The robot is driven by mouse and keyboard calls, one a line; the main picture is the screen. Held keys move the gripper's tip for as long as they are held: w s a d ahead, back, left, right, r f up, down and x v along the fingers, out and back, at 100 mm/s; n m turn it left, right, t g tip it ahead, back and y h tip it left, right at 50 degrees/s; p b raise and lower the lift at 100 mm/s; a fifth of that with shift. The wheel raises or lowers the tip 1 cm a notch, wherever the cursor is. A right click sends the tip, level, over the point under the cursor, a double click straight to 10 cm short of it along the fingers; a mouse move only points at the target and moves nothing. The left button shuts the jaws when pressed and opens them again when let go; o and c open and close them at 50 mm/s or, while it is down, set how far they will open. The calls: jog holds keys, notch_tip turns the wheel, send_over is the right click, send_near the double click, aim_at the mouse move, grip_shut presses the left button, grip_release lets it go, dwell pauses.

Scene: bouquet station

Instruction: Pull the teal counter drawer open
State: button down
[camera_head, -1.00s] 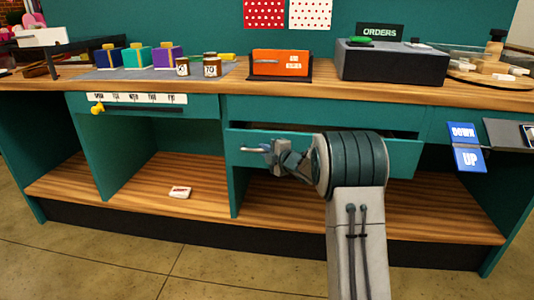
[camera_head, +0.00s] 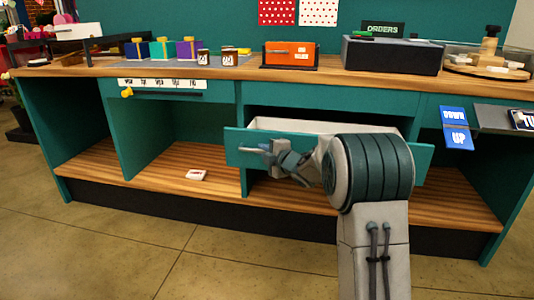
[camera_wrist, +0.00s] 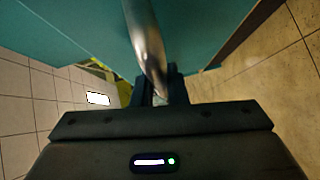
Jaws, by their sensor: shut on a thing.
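The teal counter drawer (camera_head: 425,158) stands partly pulled out of the counter, with its pale inner wall (camera_head: 290,126) showing above the front panel. Its metal bar handle (camera_head: 252,149) sticks out at the left part of the front. My gripper (camera_head: 276,152) is at the handle, shut on it. In the wrist view the handle (camera_wrist: 146,45) runs down between the fingers of my gripper (camera_wrist: 160,88), with the teal drawer front (camera_wrist: 70,30) beside it. My wrist and arm cover the middle of the drawer front in the head view.
The wooden countertop (camera_head: 200,76) above holds several gift boxes, jars, an orange box (camera_head: 290,54) and a dark organizer (camera_head: 390,55). A blue DOWN/UP sign (camera_head: 457,128) hangs right of the drawer. A small white box (camera_head: 196,175) lies on the lower shelf. The floor in front is clear.

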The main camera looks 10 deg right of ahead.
jog(key=shift+d, duration=0.15)
jog(key=c, duration=1.5)
grip_release()
jog(key=shift+o, duration=0.2)
jog(key=shift+s, duration=0.1)
jog(key=p+v, duration=0.3)
jog(key=v, duration=1)
jog(key=shift+s, duration=0.3)
jog(key=shift+r, duration=0.15)
